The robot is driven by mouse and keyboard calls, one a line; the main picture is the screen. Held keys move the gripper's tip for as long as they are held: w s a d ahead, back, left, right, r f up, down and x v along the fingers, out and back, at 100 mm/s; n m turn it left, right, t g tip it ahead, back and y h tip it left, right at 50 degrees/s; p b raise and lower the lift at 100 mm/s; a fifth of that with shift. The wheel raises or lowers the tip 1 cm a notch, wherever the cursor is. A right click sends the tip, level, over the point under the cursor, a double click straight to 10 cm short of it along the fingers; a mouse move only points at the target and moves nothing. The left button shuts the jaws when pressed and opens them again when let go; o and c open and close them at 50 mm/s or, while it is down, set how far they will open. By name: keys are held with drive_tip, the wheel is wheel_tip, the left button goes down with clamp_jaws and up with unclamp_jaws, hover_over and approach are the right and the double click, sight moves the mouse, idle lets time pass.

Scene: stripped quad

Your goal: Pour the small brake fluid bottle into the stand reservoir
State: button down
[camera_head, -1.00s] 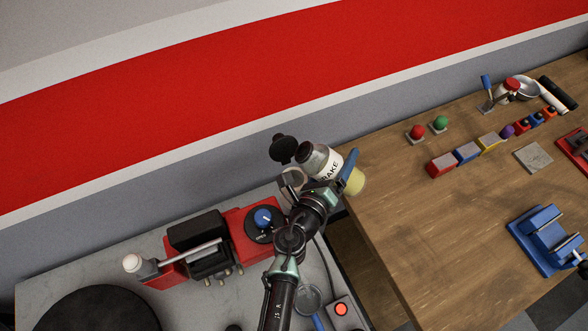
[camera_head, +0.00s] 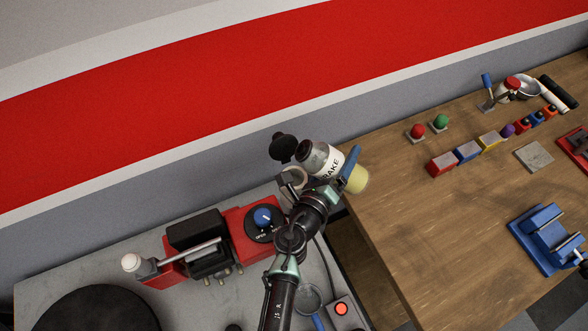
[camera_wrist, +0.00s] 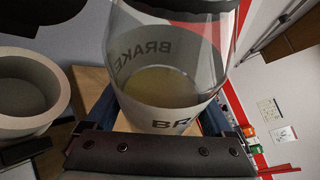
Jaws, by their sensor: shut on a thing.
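The brake fluid bottle (camera_head: 316,154) is clear with a white BRAKE label and pale yellow fluid. My gripper (camera_head: 343,176) is shut around it and holds it tilted, its dark-rimmed neck toward the upper left. In the wrist view the bottle (camera_wrist: 168,104) stands between my fingers, with yellowish fluid inside. The stand reservoir (camera_head: 293,178) is a pale round cup just below and left of the bottle's neck, partly hidden by the bottle and arm. Its open black lid (camera_head: 283,148) is beside the neck. The reservoir (camera_wrist: 28,92) shows left of the bottle in the wrist view. I see no stream.
A red stand with a blue knob (camera_head: 263,217) and a lever (camera_head: 188,252) is left of my arm. The wooden bench (camera_head: 420,225) at right holds coloured blocks and a blue vise (camera_head: 545,238).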

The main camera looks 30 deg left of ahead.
sight(344, 158)
drive_tip(key=shift+w+d+r+n, duration=0.15)
drive_tip(key=shift+d+r+n, duration=0.05)
drive_tip(key=shift+r+n, duration=0.25)
idle(0.9)
drive_tip(key=shift+w+d+n+t+b, duration=0.1)
drive_tip(key=shift+d+n+t+b, duration=0.35)
drive_tip(key=shift+b, duration=1.05)
idle(1.0)
drive_tip(key=shift+w+r+n+t+b, duration=0.1)
drive_tip(key=shift+r+n+t+b, duration=0.55)
drive_tip(key=shift+r+n, duration=0.8)
idle(2.7)
